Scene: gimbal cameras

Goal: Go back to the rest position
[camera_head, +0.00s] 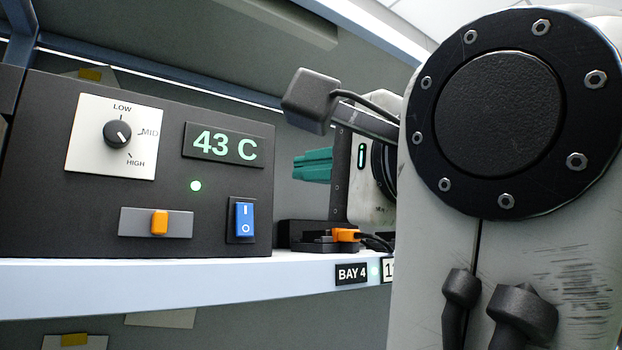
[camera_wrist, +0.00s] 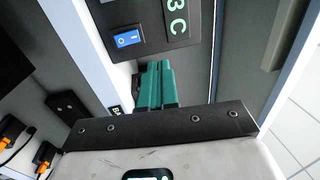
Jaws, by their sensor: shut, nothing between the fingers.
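My gripper (camera_head: 297,168) shows in the head view, its teal fingers together and empty, pointing left. It is just right of the black control box (camera_head: 60,215) in the picture, and I see no contact. The teal fingers also show in the wrist view (camera_wrist: 158,68), side by side below the box's blue rocker switch (camera_wrist: 127,39). My large arm joint fills the right of the head view and hides what is behind it.
The box stands on a pale shelf (camera_head: 150,288) and has a dial (camera_head: 117,134), a 43 C display (camera_head: 223,145), a green light (camera_head: 195,186) and an orange slider (camera_head: 160,222). A black device with an orange plug (camera_head: 345,235) sits right of it, above a BAY 4 label (camera_head: 351,273).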

